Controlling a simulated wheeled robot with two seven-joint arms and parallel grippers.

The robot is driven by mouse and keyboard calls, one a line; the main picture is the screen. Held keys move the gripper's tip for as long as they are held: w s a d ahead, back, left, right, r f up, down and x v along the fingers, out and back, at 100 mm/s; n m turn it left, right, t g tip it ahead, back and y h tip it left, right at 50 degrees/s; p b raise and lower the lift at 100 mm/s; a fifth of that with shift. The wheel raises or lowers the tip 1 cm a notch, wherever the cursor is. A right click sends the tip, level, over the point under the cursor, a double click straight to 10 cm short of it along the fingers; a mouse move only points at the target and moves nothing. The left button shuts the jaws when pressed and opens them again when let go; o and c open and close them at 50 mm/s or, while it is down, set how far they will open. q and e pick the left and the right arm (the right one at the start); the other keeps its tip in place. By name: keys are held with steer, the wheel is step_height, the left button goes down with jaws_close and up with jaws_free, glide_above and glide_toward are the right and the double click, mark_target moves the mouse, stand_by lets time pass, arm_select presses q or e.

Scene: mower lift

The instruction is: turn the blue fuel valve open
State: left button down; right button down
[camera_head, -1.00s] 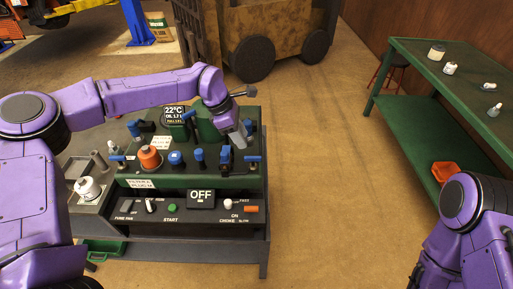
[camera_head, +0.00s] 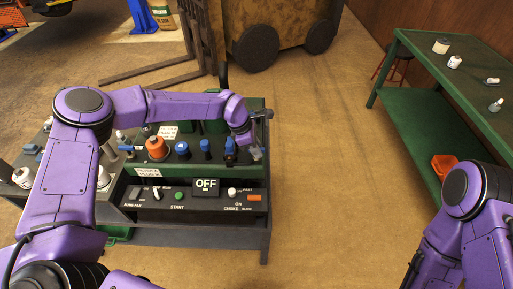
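The green-topped engine panel (camera_head: 200,171) stands in the middle of the head view. Several blue-handled parts are on it: a blue handle at the left (camera_head: 127,149), a blue cap (camera_head: 182,148), a blue-topped post (camera_head: 206,145) and another blue-topped part (camera_head: 230,147). I cannot tell by label which is the fuel valve. My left gripper (camera_head: 256,153) points down at the panel's right end, close to the rightmost blue parts and partly covering them. Contact and finger opening are unclear. My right arm is at the lower right; its gripper is out of view.
An orange knob (camera_head: 156,148) stands on the panel's left half. A green workbench (camera_head: 425,100) is at the right. The floor between is clear.

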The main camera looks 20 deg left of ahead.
arm_select(q)
steer(key=n+t+b, duration=0.1)
steer(key=n+b, duration=0.1)
steer(key=shift+f+n+b, duration=0.2)
steer(key=shift+n+b, duration=0.2)
steer(key=n+t+y+b, duration=0.1)
steer(key=n+b, duration=0.1)
steer(key=n, duration=0.1)
steer(key=n+y+b, duration=0.1)
steer(key=n+b, duration=0.2)
steer(key=shift+t, duration=0.4)
steer(key=n+y+b, duration=0.1)
steer(key=n+b, duration=0.2)
steer(key=n, duration=0.1)
steer(key=shift+n+t+y+b, duration=0.3)
steer(key=shift+n+y+b, duration=0.1)
steer(key=n+b, duration=0.1)
steer(key=n, duration=0.1)
steer(key=n+y+b, duration=0.1)
steer(key=n, duration=0.1)
steer(key=shift+r+y, duration=0.15)
steer(key=shift+y, duration=0.15)
steer(key=shift+n, duration=0.3)
steer(key=c, duration=1.1)
jaws_free()
steer(key=shift+c, duration=0.2)
steer(key=b+v, duration=0.1)
steer(key=v, duration=0.9)
steer(key=shift+r+b, duration=0.3)
